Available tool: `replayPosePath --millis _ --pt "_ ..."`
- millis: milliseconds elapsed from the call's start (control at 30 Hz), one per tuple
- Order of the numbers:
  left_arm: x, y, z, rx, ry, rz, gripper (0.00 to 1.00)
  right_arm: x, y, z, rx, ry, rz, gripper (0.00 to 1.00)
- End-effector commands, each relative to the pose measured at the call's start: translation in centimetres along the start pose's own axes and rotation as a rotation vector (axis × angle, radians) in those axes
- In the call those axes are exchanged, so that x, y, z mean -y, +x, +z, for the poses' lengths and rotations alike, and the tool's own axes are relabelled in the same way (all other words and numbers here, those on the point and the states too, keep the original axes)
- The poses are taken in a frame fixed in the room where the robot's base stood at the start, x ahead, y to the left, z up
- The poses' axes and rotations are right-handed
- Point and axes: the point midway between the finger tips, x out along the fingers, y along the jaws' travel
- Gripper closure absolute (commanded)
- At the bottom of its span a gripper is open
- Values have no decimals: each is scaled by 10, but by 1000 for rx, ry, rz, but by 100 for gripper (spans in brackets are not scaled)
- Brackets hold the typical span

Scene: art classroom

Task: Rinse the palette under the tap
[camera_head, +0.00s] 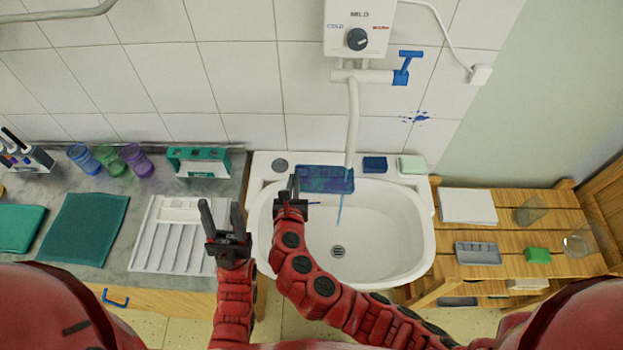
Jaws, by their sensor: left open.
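The palette (325,179) is a flat dark slab smeared with blue, purple and teal paint, over the back of the white sink (421,265). My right gripper (294,188) is at its left edge and appears shut on it. The tap's white spout (352,120) comes down over the palette's right part. A thin blue stream of water (340,210) shows below the palette's front edge, falling into the basin. The blue tap lever (404,67) sits at the upper right on the wall pipe. My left gripper (221,222) is open and empty, left of the sink.
A white draining rack (165,245), teal cloth (85,228), colored jars (135,160) and a green box (200,161) stand on the left counter. A blue sponge (375,164) and pale green block (412,165) lie on the sink's back rim. A wooden shelf (510,230) stands right.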

Motion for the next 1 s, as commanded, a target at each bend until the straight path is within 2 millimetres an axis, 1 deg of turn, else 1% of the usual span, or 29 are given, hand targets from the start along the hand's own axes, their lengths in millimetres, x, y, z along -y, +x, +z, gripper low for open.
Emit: replayPosePath --millis 400,633,1000 --pt "0 4 -1 0 0 0 50 6 -9 -2 0 1 2 100" --pt "0 4 -1 0 0 0 50 5 -8 -2 1 0 1 100" --pt "0 7 -1 0 0 0 50 -1 0 1 0 0 0 100"
